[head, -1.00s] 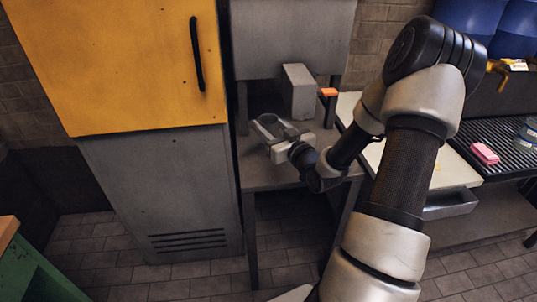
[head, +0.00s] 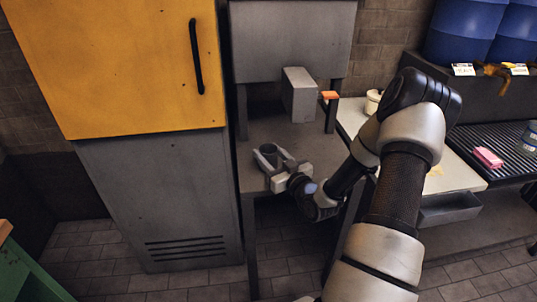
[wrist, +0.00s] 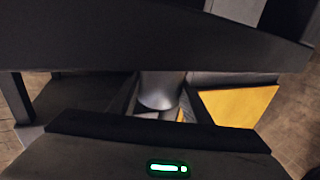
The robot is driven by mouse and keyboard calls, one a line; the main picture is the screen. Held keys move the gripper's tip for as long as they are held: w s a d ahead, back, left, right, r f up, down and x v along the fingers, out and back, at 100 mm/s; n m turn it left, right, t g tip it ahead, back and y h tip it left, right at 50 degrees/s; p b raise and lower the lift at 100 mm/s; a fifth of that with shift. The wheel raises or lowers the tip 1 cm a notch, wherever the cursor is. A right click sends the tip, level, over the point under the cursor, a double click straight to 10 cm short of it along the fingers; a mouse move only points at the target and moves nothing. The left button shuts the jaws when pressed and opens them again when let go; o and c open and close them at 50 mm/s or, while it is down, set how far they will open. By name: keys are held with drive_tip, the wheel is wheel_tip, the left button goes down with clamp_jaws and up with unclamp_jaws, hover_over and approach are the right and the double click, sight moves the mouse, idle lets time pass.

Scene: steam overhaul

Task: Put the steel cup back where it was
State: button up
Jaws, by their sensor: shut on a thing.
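The steel cup (wrist: 160,92) is a plain grey cylinder between my gripper's fingers in the wrist view. In the head view the cup (head: 268,150) shows only as a small grey rim between the fingers. My gripper (head: 270,158) is shut on it, above the front left part of the grey metal table (head: 300,137). Most of the cup is hidden by the fingers. I cannot tell whether its base touches the tabletop.
A grey block (head: 299,95) and an orange item (head: 329,95) are at the table's back. A tall cabinet with a yellow door (head: 120,70) stands close on the left. At right are a pale counter (head: 455,170), a white pot (head: 373,100) and a pink block (head: 488,157).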

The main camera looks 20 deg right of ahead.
drive_tip(key=shift+f, duration=0.25)
drive_tip(key=o, duration=1.4)
drive_tip(key=shift+r, duration=0.15)
drive_tip(key=shift+r+p, duration=0.35)
drive_tip(key=s, duration=0.4)
drive_tip(key=s+d, duration=0.1)
drive_tip(key=s, duration=0.7)
drive_tip(key=shift+d+f+p, duration=0.2)
drive_tip(key=shift+p, duration=0.2)
